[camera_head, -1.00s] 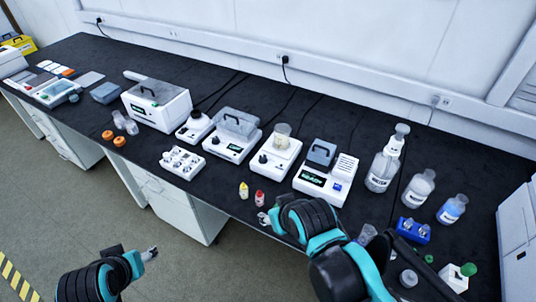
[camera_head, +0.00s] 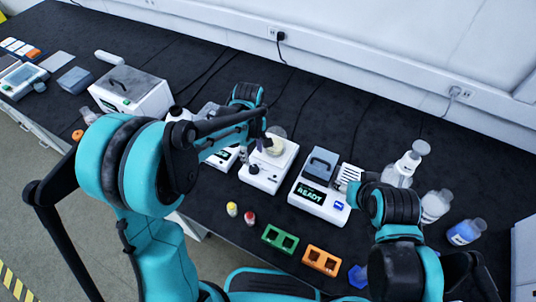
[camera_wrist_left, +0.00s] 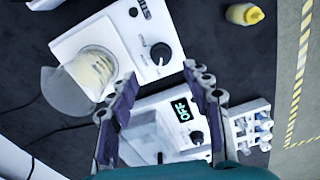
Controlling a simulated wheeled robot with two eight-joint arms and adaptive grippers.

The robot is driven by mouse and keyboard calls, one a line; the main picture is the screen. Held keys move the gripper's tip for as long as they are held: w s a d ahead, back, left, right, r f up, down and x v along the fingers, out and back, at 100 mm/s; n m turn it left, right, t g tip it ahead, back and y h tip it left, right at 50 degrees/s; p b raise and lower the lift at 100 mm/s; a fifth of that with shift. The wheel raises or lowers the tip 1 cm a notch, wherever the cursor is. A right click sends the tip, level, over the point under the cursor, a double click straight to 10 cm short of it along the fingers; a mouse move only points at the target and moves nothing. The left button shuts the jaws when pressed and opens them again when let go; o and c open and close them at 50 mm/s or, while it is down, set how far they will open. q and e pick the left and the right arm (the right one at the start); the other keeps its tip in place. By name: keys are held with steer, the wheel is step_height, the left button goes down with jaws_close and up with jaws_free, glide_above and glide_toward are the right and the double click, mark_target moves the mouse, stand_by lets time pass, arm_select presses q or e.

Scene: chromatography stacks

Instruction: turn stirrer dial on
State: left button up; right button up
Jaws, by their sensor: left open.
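The stirrer (camera_head: 262,182) is a white box on the bench with a beaker (camera_head: 277,147) of pale contents on top and a black dial (camera_head: 253,169) at its front. In the left wrist view the stirrer (camera_wrist_left: 120,35), its beaker (camera_wrist_left: 95,70) and its dial (camera_wrist_left: 160,53) show clearly. My left gripper (camera_wrist_left: 160,75) is open and empty, its fingertips just short of the dial and apart from it. In the head view my left gripper (camera_head: 256,150) is over the stirrer, partly hidden by its own arm. My right gripper cannot be made out clearly.
A white device with an OFF display (camera_wrist_left: 181,109) stands beside the stirrer, under my left fingers. A READY device (camera_head: 318,200) stands to its right. Yellow (camera_head: 232,209) and red (camera_head: 249,218) small bottles and green (camera_head: 280,239) and orange (camera_head: 321,260) racks lie in front.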

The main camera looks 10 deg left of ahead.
mark_target(254, 167)
arm_select(q)
step_height(254, 167, down, 8)
steer(key=b, duration=0.2)
steer(key=shift+s+r+b, duration=0.1)
steer(key=shift+r+b, duration=0.1)
steer(key=shift+b, duration=0.15)
jaws_close()
